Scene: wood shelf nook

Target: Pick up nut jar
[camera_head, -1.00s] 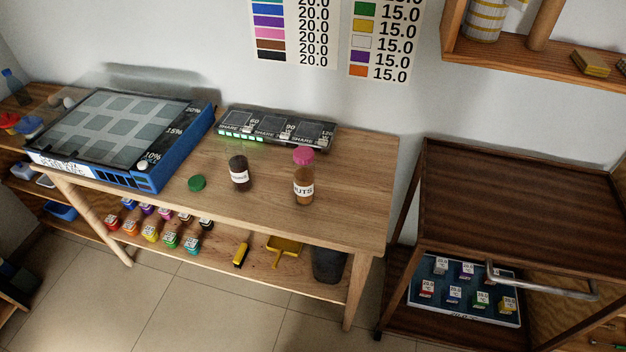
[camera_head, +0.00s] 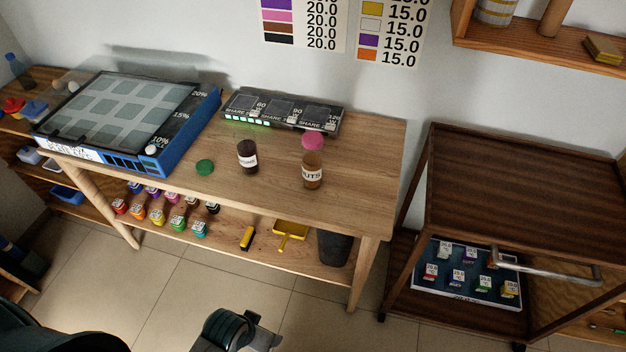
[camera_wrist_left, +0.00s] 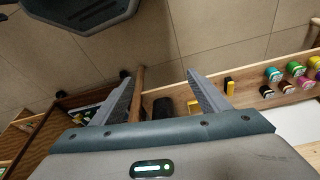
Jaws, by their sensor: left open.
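The nut jar (camera_head: 312,173) is a brown jar with a white label reading "UTS", upright near the right end of the wooden table. A pink lid (camera_head: 313,140) shows directly above its rim; I cannot tell whether it rests on the jar or lies behind it. My left gripper is at the bottom of the head view (camera_head: 240,332), low in front of the table and well short of the jar. In the left wrist view (camera_wrist_left: 159,78) its fingers are apart with nothing between them. The jar is not seen there. My right gripper is out of view.
A similar dark jar (camera_head: 247,157) and a green lid (camera_head: 205,167) are left of the nut jar. A black device (camera_head: 283,112) stands behind, a blue-edged panel (camera_head: 130,118) at left. A dark cart (camera_head: 520,195) stands right.

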